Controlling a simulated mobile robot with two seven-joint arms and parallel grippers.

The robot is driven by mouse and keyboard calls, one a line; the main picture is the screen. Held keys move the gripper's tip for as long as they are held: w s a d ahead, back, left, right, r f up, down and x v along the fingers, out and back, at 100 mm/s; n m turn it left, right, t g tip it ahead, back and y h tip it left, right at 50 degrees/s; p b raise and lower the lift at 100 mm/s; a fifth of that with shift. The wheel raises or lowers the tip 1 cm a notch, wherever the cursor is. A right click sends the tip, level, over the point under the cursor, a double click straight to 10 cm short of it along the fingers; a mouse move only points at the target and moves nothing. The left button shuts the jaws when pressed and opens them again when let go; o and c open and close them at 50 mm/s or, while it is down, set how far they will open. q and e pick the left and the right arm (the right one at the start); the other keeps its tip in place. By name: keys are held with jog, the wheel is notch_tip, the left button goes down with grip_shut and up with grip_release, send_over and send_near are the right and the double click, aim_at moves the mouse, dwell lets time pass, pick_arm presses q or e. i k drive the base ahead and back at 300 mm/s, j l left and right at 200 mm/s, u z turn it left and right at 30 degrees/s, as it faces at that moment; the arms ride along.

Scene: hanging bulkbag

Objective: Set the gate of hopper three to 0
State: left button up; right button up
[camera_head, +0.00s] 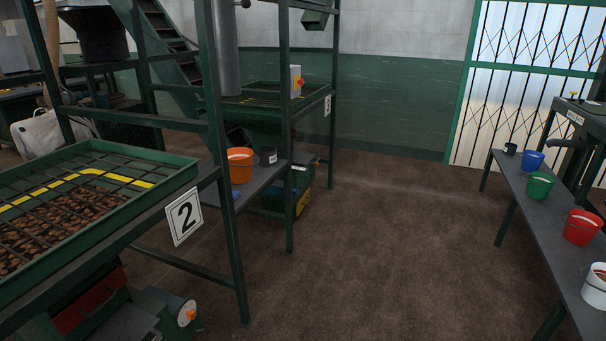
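Hopper three (262,110) stands in the back middle, a green hopper in a green steel frame with a grid on top. Its small sign with the number 3 (327,105) hangs at the right end of the frame. A green machine body (301,190) with a yellow patch shows low under it, partly behind a shelf and a post. I cannot make out the gate of hopper three or its setting from here. Neither of my grippers is in view.
Hopper two (95,205), with brown contents, fills the left; its number 2 sign (184,218) and a dial (187,313) face the aisle. An orange bucket (240,165) stands on a shelf. A bench (545,222) with several buckets lines the right. The brown floor (385,245) between is clear.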

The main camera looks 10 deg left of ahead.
aim_at(297, 157)
jog(key=i+l+u, duration=0.1)
jog(key=i, duration=0.5)
jog(key=i+l+u, duration=0.1)
jog(key=i+l, duration=0.2)
jog(key=i, duration=0.25)
jog(key=i+l+u, duration=0.15)
jog(key=i, duration=0.4)
jog(key=i+l+u, duration=0.1)
jog(key=i+l, duration=0.3)
jog(key=i, duration=0.15)
jog(key=i+l+u, duration=0.1)
jog(key=i+l, duration=0.3)
jog(key=i, duration=0.15)
